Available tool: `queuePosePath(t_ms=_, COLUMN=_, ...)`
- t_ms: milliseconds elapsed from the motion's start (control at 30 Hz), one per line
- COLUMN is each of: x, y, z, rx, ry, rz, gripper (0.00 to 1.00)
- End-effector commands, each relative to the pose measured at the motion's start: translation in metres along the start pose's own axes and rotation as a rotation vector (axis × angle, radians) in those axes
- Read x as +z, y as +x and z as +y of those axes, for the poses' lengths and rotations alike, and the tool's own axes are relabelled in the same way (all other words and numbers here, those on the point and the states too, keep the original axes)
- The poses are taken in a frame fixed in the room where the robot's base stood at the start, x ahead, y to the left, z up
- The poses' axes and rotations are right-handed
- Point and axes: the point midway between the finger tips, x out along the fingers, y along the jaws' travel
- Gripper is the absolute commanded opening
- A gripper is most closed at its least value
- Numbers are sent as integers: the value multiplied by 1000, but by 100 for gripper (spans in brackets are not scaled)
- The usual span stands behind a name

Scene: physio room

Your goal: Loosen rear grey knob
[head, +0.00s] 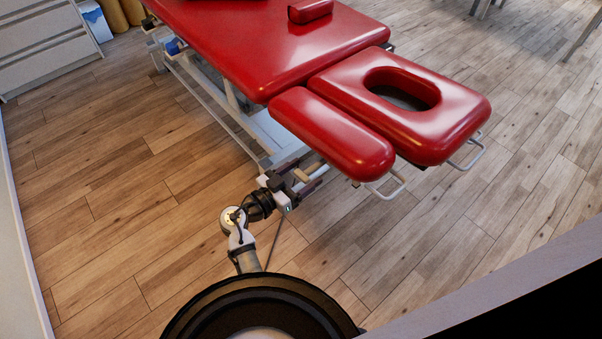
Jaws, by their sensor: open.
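A red padded treatment table (270,45) stands on a white frame. At its near end are a red headrest (455,115) with an oval face hole and a red side pad (335,135). My gripper (305,176) is open, low beside the frame, just left of and below the side pad. A small tan bar or cylinder (309,172) shows close to its fingers; whether they touch it I cannot tell. I cannot make out a grey knob; the pad and my gripper may hide it.
White metal loops (385,188) stick out below the side pad and headrest. A white drawer cabinet (45,45) stands at the upper left. A small red cushion (310,11) lies on the table. The wooden floor (120,215) left of the table is clear.

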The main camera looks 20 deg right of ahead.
Motion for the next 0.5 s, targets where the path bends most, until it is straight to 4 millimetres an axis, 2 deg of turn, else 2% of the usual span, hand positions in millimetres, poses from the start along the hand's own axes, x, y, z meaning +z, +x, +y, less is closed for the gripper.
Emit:
queuePosePath(t_ms=100, x=0, y=0, z=0, rx=0, ry=0, rz=0, gripper=68)
queuePosePath(t_ms=400, x=0, y=0, z=0, rx=0, ry=0, rz=0, gripper=29)
queuePosePath(t_ms=500, x=0, y=0, z=0, rx=0, ry=-1, rz=0, gripper=26)
